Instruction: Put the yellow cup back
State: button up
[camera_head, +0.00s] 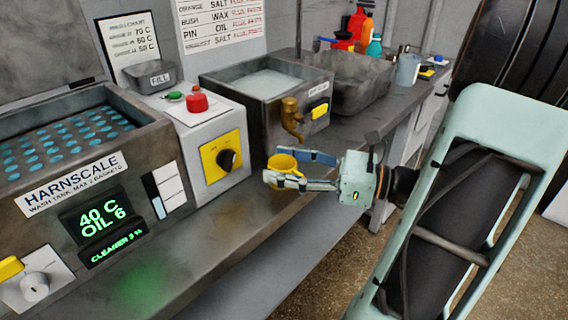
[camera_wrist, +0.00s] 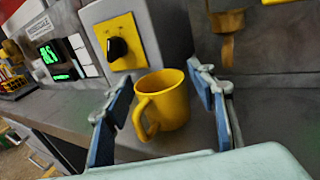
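The yellow cup (camera_head: 282,163) stands upright on the grey counter, in front of the tank with the brass tap. It also shows in the wrist view (camera_wrist: 174,104), with its handle toward the camera and to the left. My gripper (camera_head: 272,167) reaches in from the right, low over the counter edge. Its two blue-padded fingers are spread wide around the cup in the wrist view (camera_wrist: 160,82). Gaps show between the cup and both fingers there, so the gripper is open and does not hold it. The cup's base is partly hidden by a finger in the head view.
The brass tap (camera_head: 291,116) juts from the tank (camera_head: 238,92) just above and behind the cup. The control box (camera_head: 208,132) with a black knob stands to the left, beside the wash tank (camera_head: 60,195). Front counter space (camera_head: 225,222) is clear.

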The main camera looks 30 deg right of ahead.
jog(key=shift+r, duration=0.15)
jog(key=shift+s+d, duration=0.25)
jog(key=shift+d, duration=0.05)
jog(key=p+v, duration=0.2)
jog(key=v, duration=0.9)
jog(key=shift+p, duration=0.35)
jog(key=shift+s+r, duration=0.1)
